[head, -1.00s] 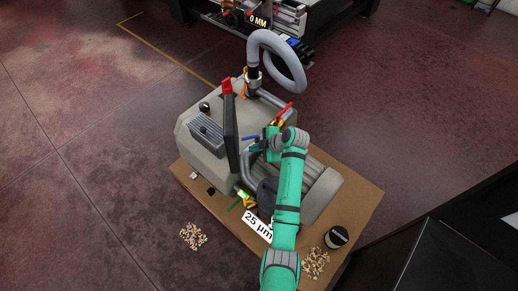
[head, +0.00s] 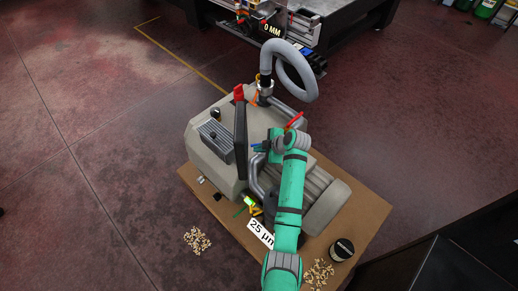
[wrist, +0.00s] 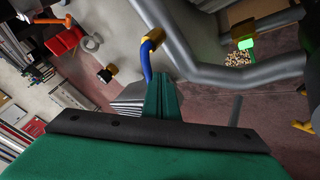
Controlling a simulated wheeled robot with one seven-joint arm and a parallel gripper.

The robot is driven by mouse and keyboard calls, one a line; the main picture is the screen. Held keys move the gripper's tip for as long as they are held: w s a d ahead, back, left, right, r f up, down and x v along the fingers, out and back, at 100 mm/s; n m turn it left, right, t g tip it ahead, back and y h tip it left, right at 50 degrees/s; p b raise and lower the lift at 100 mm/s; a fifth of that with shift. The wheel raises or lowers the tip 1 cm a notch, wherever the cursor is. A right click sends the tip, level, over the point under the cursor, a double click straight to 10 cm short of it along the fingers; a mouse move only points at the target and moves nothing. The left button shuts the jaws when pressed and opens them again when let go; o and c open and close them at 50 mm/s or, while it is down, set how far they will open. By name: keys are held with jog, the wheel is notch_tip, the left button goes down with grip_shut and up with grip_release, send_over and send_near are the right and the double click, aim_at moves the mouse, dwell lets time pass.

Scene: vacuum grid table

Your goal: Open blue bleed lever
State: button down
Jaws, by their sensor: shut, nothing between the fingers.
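The blue bleed lever (wrist: 147,60) hangs from a brass-coloured valve fitting (wrist: 153,37) on a grey pipe in the wrist view. It runs down to the left edge of my fingertips. In the head view the blue lever (head: 256,147) shows as a short blue piece left of my gripper (head: 274,146). My gripper (wrist: 162,84) is shut and empty, its dark green fingers together, right beside the lever's lower end. I cannot tell whether they touch. My arm hides part of the valve area in the head view.
The beige pump (head: 205,160) stands on a brown board (head: 367,200). A green lever (head: 240,210) and a 25 µm label (head: 262,233) sit lower down. A grey hose (head: 306,85) loops behind.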

jog(key=m, duration=0.1)
jog(key=w+m+t+h, duration=0.1)
jog(key=m, duration=0.1)
jog(key=shift+a+h, duration=0.3)
jog(key=shift+a, duration=0.05)
jog(key=m, duration=0.1)
jog(key=m+t+h, duration=0.1)
jog(key=shift+w+a+m+h, duration=0.15)
jog(key=shift+w+m+h, duration=0.15)
jog(key=shift+w+m, duration=0.1)
jog(key=shift+w, duration=0.1)
jog(key=shift+w+a, duration=0.25)
jog(key=shift+s+d, duration=0.45)
jog(key=shift+d, duration=0.3)
jog(key=v, duration=1)
jog(key=shift+s+r, duration=0.25)
jog(key=shift+s, duration=0.1)
